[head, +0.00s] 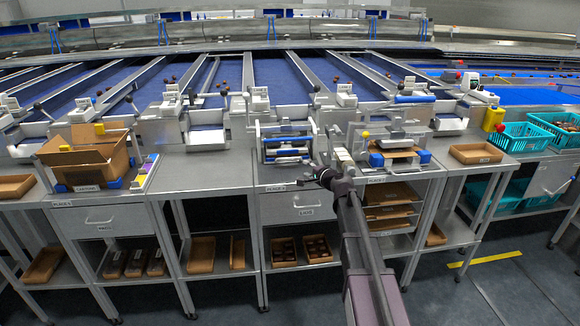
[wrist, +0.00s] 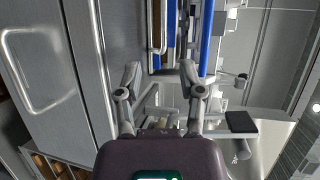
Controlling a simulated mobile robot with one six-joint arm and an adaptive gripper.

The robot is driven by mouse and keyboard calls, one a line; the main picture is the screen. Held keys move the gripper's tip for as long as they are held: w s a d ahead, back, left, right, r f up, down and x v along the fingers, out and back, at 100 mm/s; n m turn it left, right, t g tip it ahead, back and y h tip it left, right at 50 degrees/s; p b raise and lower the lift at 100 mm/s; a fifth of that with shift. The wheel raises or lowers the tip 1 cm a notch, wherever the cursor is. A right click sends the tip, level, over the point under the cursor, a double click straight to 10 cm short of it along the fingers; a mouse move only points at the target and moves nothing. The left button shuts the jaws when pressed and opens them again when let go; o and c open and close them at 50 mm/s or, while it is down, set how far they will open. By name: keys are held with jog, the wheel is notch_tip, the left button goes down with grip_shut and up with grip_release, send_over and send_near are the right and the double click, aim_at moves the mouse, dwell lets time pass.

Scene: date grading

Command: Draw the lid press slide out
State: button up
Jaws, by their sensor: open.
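A metal press-like device with a frame and blue bars (head: 287,146) stands on the middle bench; I take it for the lid press, though its slide is hard to tell apart. My gripper (head: 318,170) is at the bench's front edge, just right of and in front of this device. In the wrist view, my gripper (wrist: 160,76) has its two fingers spread with nothing between them. Blue bars (wrist: 206,38) and a thin metal handle-like loop (wrist: 151,28) lie beyond the fingertips, apart from them.
A drawer with a bar handle (head: 306,206) is below the device; its front also fills the left of the wrist view (wrist: 75,70). A fixture with blue blocks and a carton (head: 398,152) stands to the right. An open cardboard box (head: 85,160) is at left.

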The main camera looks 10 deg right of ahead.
aim_at(290, 158)
jog(key=shift+w+d+r+m, duration=0.1)
jog(key=shift+w+d+m, duration=0.25)
jog(key=shift+m, duration=0.05)
jog(key=shift+w, duration=0.15)
jog(key=b+x, duration=0.2)
jog(key=x, duration=1.1)
jog(key=shift+w+b, duration=0.3)
grip_shut()
